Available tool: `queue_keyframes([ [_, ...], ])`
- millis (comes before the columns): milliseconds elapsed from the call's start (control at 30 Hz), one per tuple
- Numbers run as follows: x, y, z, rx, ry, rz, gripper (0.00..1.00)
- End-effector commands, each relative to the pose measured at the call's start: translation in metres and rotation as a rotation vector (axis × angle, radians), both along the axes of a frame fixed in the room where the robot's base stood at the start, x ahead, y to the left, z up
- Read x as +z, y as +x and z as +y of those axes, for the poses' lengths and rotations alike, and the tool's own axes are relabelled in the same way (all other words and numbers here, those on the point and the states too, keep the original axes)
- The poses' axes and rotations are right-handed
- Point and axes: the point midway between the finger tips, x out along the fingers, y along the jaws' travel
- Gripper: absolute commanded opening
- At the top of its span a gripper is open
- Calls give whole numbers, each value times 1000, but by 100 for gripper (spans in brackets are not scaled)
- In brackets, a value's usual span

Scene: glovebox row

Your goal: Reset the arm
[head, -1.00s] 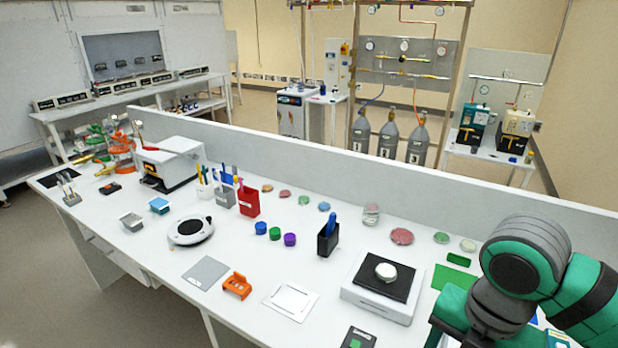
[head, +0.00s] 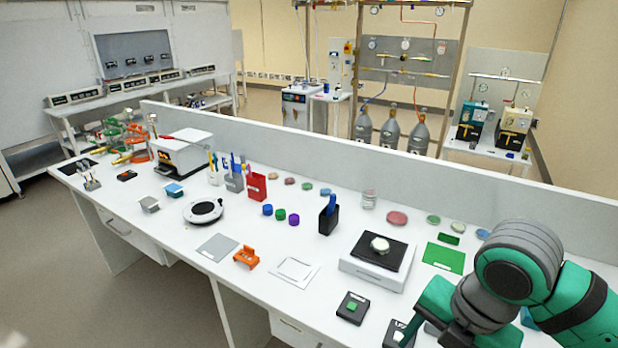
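My green and dark grey arm (head: 520,285) shows at the lower right of the head view, folded over the right end of the white bench (head: 235,220). My gripper is not visible; the end of the arm is hidden or outside the picture. I cannot tell whether it holds anything.
A white balance (head: 372,262) with a black plate and a pale round dish stands left of my arm. A green mat (head: 444,257) and a dark box with a green top (head: 352,307) are also near it. A low grey partition (head: 380,155) runs along the bench's back.

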Motion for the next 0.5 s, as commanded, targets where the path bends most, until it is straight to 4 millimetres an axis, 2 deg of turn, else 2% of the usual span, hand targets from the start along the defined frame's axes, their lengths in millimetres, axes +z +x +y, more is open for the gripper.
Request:
queue_keyframes([
  [267,-1,43,44,-22,143,-148,64],
  [500,11,97,111,-84,399,-338,64],
])
